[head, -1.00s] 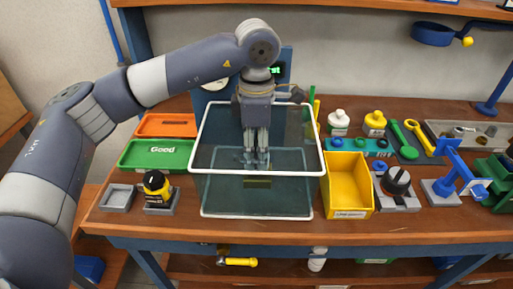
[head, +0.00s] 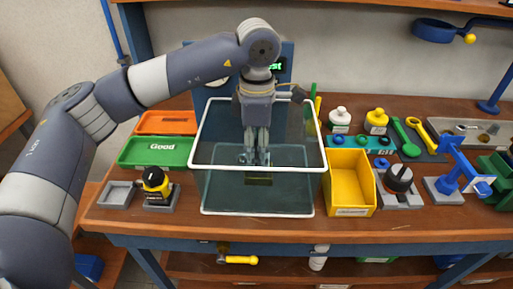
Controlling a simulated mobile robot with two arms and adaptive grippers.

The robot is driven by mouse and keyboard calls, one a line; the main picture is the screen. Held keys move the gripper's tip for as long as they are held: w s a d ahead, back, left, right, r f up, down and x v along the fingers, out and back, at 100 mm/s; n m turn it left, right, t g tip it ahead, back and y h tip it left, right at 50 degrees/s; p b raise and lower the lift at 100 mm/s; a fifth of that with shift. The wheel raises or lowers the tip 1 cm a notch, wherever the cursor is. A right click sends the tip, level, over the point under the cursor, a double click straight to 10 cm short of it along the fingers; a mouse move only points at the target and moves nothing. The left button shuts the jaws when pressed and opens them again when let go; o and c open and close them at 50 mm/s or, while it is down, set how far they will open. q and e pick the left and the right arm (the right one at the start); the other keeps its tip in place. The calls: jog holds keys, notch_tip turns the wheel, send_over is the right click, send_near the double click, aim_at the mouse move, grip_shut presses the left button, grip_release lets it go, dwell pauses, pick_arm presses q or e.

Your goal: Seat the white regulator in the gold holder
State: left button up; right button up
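My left gripper (head: 257,160) points straight down inside a clear tank with a white rim (head: 205,130). Its fingers are close together, but the tank wall and small grey-blue parts around the tips hide whether they are apart or closed on something. A small gold piece (head: 259,181), which looks like the gold holder, is low in the tank just below the fingertips. I cannot make out a white regulator; it may be hidden at the fingertips. My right gripper is not in view.
Green (head: 150,152) and orange (head: 165,123) trays, a grey tray (head: 117,194) and a black-and-yellow device (head: 156,184) stand left of the tank. A yellow bin (head: 349,180) stands close on its right. White (head: 339,118) and yellow (head: 376,121) bottles stand behind the bin.

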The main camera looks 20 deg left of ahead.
pick_arm(q)
jog(key=o, duration=1.6)
jog(key=shift+c, duration=0.2)
jog(key=o, duration=0.5)
jog(key=shift+f, duration=0.1)
